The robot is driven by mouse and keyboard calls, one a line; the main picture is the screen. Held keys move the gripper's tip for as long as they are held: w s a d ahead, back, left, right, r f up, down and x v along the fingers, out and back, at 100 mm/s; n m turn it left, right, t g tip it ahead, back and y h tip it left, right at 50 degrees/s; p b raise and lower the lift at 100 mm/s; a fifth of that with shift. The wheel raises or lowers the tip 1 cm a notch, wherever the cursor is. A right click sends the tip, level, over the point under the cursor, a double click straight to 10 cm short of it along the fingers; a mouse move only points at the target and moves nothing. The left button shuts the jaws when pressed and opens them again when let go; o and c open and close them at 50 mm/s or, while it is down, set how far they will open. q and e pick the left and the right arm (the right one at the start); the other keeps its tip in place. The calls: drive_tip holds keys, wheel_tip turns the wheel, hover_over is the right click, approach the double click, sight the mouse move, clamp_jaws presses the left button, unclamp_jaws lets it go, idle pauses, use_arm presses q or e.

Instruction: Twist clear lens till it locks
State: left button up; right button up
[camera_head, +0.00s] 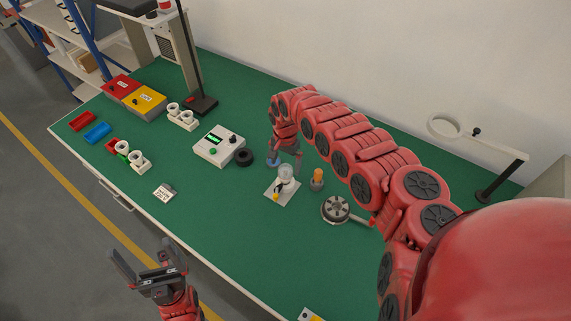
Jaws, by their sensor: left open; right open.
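A clear lens (286,171) stands upright on a small white base plate (288,192) in the middle of the green bench. My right gripper (285,158) points down just above and around the lens, with its fingers apart. I cannot tell whether the fingers touch it. A small blue piece (272,162) shows by the left finger; the fingers partly hide the area. An amber lens (318,176) in a dark holder stands just right of the plate. My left gripper (142,258) is open and empty, in front of the bench's near edge.
A white control box (218,144) with a green display and a black ring (244,157) lie left of the plate. A round grey fixture (336,208) is to the right. The front centre is clear.

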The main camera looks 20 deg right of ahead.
drive_tip(key=shift+w+f, duration=0.1)
drive_tip(key=shift+f, duration=1)
drive_tip(key=c, duration=1.4)
drive_tip(key=shift+r+m+p, duration=0.1)
drive_tip(key=shift+m+p, duration=0.3)
drive_tip(key=shift+p, duration=0.15)
drive_tip(key=shift+m+p, duration=0.6)
drive_tip(key=shift+m, duration=0.5)
